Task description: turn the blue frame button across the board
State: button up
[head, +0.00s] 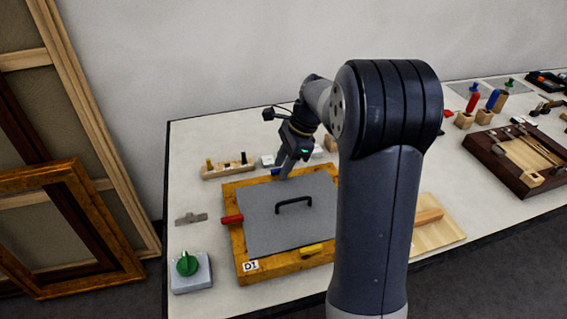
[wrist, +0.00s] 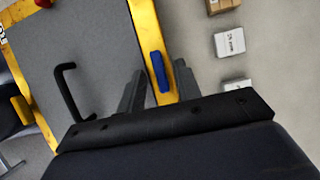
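The blue frame button (head: 275,171) sits on the back rail of the gilt frame (head: 238,258). In the wrist view the blue button (wrist: 159,71) lies lengthwise along the yellow rail, beside the grey board (wrist: 85,40), not across it. My gripper (head: 284,172) is over that rail. In the wrist view my gripper (wrist: 159,78) is open, with one finger on each side of the button; I cannot tell whether they touch it. The board (head: 262,225) lies in the frame with a black handle (head: 293,204) on top.
A red button (head: 232,219) is on the left rail and a yellow button (head: 311,249) on the front rail. A wooden block with pegs (head: 227,166) stands behind the frame. White boxes (wrist: 229,42) lie beyond the back rail. A green knob (head: 187,264) stands front left.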

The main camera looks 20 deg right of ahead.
jog(key=shift+c, duration=0.2)
grip_shut()
jog(key=shift+r+p, duration=0.1)
jog(key=shift+p, duration=0.3)
jog(key=n+g+p, duration=0.1)
jog(key=n+p, duration=0.2)
jog(key=shift+w+r, duration=0.15)
jog(key=n+p, duration=0.1)
jog(key=n+g+p, duration=0.1)
jog(key=n, duration=0.1)
jog(key=shift+w+a+n+g+h+p, duration=0.15)
jog(key=shift+n+g+h+p, duration=0.15)
jog(key=shift+p, duration=0.05)
jog(key=n+p, duration=0.1)
jog(key=n, duration=0.1)
jog(key=n+g+h+p, duration=0.1)
jog(key=n, duration=0.2)
jog(key=shift+w+a+h, duration=0.15)
jog(key=shift+h, duration=0.15)
jog(key=n+h, duration=0.1)
jog(key=n, duration=0.2)
jog(key=n+h+p, duration=0.1)
jog(key=n, duration=0.2)
jog(key=shift+a+f+g, duration=0.2)
jog(key=shift+g, duration=0.2)
jog(key=shift+n, duration=0.3)
